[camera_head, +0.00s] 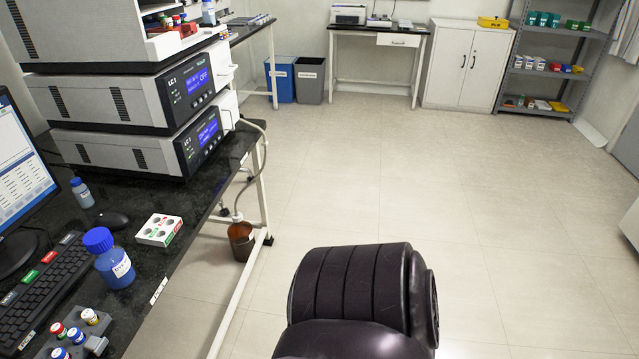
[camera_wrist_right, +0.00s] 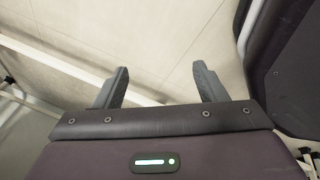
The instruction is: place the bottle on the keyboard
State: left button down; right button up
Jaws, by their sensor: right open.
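A blue bottle (camera_head: 116,270) with a large blue cap and a white label stands upright on the black bench, just right of the black keyboard (camera_head: 40,287). A smaller blue-capped bottle (camera_head: 83,194) stands farther back, beside the monitor. Small red and green labelled items lie on the keyboard. My right gripper (camera_wrist_right: 161,77) shows in the right wrist view, open and empty, with pale floor between its fingers. Neither gripper shows in the head view, and my left gripper is out of sight.
A rack of capped vials (camera_head: 76,337) sits in front of the blue bottle. A white vial block (camera_head: 159,230) and a black mouse (camera_head: 110,221) are behind it. The monitor (camera_head: 18,170) and stacked instruments (camera_head: 130,100) rise at the left and back.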

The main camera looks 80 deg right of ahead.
jog(key=s+a+f+m+g, duration=0.3)
jog(key=s+a+m, duration=0.1)
jog(key=s+a, duration=0.4)
jog(key=shift+s+a+f+y, duration=0.15)
jog(key=shift+s+f+y, duration=0.15)
jog(key=shift+s+y, duration=0.1)
notch_tip(320, 180, up, 5)
jog(key=p, duration=0.4)
jog(key=shift+f+p, duration=0.2)
jog(key=shift+p, duration=0.1)
